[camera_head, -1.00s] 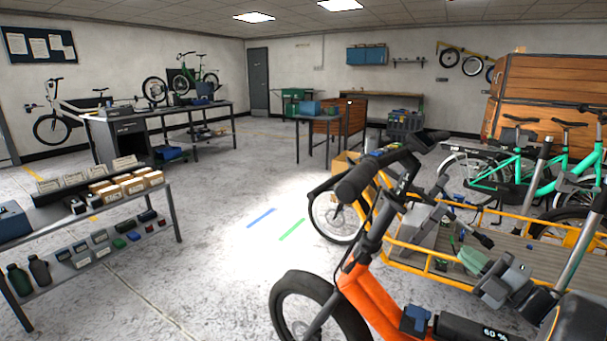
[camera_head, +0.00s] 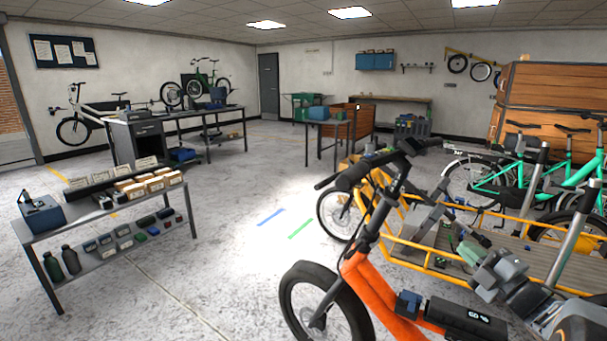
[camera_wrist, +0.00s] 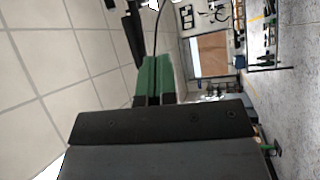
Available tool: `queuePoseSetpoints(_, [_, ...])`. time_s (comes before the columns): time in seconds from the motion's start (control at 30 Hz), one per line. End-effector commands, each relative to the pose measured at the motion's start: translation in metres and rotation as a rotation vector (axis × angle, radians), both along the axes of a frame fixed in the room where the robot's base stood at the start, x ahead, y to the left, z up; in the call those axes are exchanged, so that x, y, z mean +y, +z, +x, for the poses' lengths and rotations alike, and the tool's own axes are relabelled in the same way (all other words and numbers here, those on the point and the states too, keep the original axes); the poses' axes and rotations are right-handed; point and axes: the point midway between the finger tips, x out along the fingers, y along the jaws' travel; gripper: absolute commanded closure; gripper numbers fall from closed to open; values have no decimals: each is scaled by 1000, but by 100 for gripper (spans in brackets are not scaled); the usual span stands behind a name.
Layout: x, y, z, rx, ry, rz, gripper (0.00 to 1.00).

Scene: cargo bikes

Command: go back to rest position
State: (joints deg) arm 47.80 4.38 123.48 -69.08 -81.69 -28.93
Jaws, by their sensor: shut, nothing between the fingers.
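My gripper (camera_head: 468,252) shows in the head view at the end of my grey arm at the lower right, over the yellow-framed cargo bed (camera_head: 430,262). In the wrist view its green fingers (camera_wrist: 154,68) lie side by side with no gap that I can make out, and nothing is held. The wrist view looks sideways across the room, with the ceiling at left and the floor at right.
An orange cargo bike (camera_head: 372,295) stands close in front, its handlebar rising beside my arm. Teal bikes (camera_head: 495,180) stand at the right. A grey shelf table (camera_head: 105,205) with boxes and bottles is at left. The middle floor is open.

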Motion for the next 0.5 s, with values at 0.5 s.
queuePoseSetpoints(0.5, [34, 99, 27, 406, -556, 439, 100])
